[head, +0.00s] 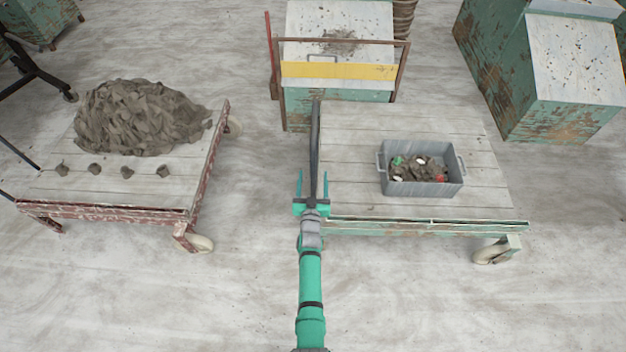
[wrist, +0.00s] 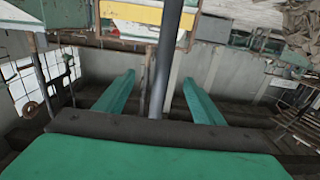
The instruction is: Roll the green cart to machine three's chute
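The green cart (head: 425,228) stands right of centre in the head view, with a pale plank deck, worn green edge and cream wheels. A dark upright bar (head: 316,140) rises at its left side; it also shows in the wrist view (wrist: 168,45). My gripper (head: 312,174) is at this bar. In the wrist view its two teal fingers (wrist: 158,80) stand apart on either side of the bar, with gaps visible. Green machines stand at the back centre (head: 338,108) and back right (head: 560,122); I can read no number on either. Which is machine three I cannot tell.
A grey bin (head: 422,187) with clay scraps and coloured bits sits on the green cart. A red cart (head: 110,212) with a clay heap (head: 140,115) stands to the left. Open floor (head: 260,150) lies between the carts. The back centre machine is close behind the green cart.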

